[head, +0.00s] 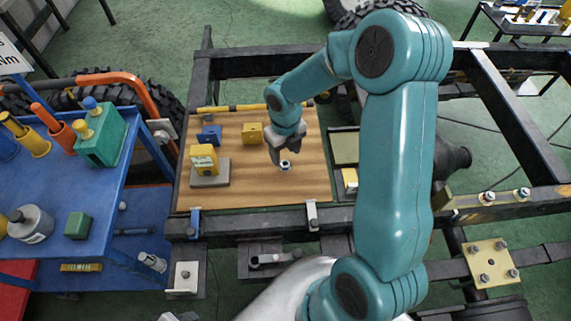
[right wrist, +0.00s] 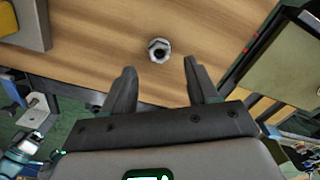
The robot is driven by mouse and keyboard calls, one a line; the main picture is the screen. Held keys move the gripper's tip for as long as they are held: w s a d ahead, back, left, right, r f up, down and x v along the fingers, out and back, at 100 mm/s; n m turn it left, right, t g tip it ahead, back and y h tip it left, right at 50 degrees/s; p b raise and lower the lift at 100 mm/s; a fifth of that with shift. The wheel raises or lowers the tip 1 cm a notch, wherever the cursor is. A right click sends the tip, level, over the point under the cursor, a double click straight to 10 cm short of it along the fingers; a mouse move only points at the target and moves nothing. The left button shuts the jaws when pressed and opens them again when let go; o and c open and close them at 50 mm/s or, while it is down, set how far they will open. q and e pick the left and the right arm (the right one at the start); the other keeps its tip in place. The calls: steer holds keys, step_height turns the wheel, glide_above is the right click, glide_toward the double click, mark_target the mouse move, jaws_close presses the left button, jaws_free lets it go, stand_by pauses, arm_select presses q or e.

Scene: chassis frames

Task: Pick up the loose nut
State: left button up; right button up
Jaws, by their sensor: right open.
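The loose nut (head: 285,166) lies on the wooden board (head: 250,190) in the head view, a small silver ring with a dark hole. In the right wrist view the nut (right wrist: 158,49) lies flat on the wood, just beyond the fingertips and roughly centred between them. My right gripper (head: 287,152) reaches down over the board, close to the nut. Its two dark fingers (right wrist: 160,75) are apart with nothing between them in the right wrist view. Its height above the board is hard to tell. My left gripper cannot be made out in the head view.
On the board stand a yellow block (head: 252,134), a blue block (head: 210,136) and a yellow device on a grey plate (head: 210,180). A yellow-black bar (head: 240,108) lies along the back. Dark chassis rails (head: 250,222) surround the board. A blue cart (head: 70,190) stands left.

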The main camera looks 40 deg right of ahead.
mark_target(284, 160)
steer(key=f, duration=0.5)
steer(key=shift+w, duration=0.25)
steer(key=c, duration=1)
